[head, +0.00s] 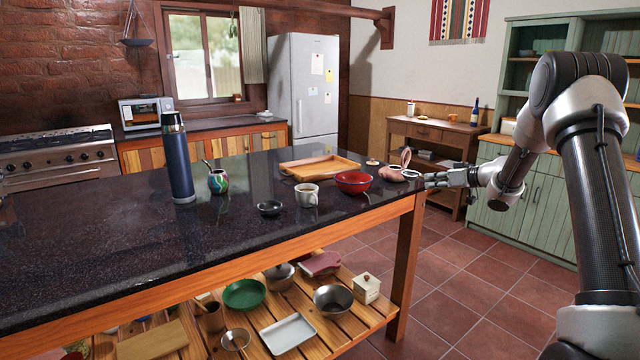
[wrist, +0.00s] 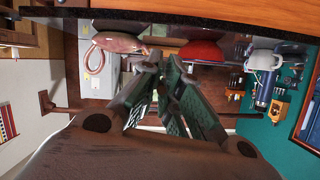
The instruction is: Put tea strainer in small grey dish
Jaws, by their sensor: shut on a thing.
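My gripper (head: 432,180) is at the right end of the dark counter, beside a pink vessel. Its fingers are drawn together in the wrist view (wrist: 163,65). A small pale ring at its fingertips looks like the rim of the tea strainer (head: 410,174); the rest of it is hard to make out, and the wrist view does not show it clearly. The small grey dish (head: 269,208) is a low, dark, round dish on the counter, left of the mug, well to the left of my gripper. It looks empty.
Between gripper and dish stand the pink vessel with a loop handle (head: 391,174), a red bowl (head: 353,183) and a white mug (head: 307,196). A wooden tray (head: 320,168) lies behind. A painted gourd (head: 218,182) and tall blue flask (head: 178,160) stand left. The counter's front left is clear.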

